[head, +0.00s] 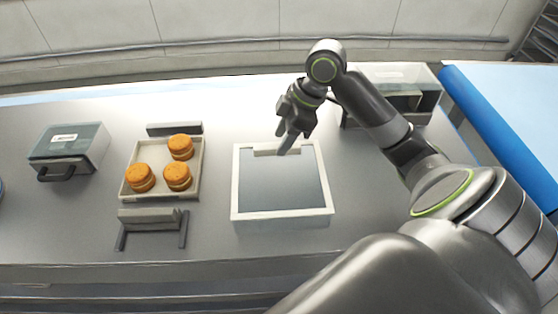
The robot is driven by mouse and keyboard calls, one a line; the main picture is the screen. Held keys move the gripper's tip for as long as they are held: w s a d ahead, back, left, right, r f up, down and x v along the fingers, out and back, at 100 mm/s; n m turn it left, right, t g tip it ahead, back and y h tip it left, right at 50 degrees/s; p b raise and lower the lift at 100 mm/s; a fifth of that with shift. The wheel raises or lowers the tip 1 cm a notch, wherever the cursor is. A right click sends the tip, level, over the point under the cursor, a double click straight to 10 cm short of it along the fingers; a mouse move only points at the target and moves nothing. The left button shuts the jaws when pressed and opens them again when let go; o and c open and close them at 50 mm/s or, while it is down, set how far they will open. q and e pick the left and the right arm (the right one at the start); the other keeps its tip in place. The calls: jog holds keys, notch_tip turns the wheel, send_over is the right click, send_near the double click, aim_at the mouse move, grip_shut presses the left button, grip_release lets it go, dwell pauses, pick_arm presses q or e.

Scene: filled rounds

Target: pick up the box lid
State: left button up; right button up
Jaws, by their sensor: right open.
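The box lid (282,190) is a flat square with a white rim and a clear grey pane. It lies on the grey table in the middle of the head view, with a pale grip bar (265,150) along its far edge. My right gripper (286,138) reaches in from the right, fingers pointing down, over the far edge of the lid by the bar. It is open with nothing visible in it. The fingers partly hide the bar's right end, and I cannot tell whether they touch it. My left gripper is out of view.
A tray (125,188) with three orange-brown filled rounds (178,177) sits left of the lid, between two grey bar-like fixtures. A clear-topped box (72,146) with a dark handle stands far left. An open box (420,85) stands behind my right arm. A blue-edged surface (500,115) lies at right.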

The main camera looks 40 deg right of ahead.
jog(key=shift+x, duration=1.15)
jog(key=shift+c, duration=0.2)
grip_shut()
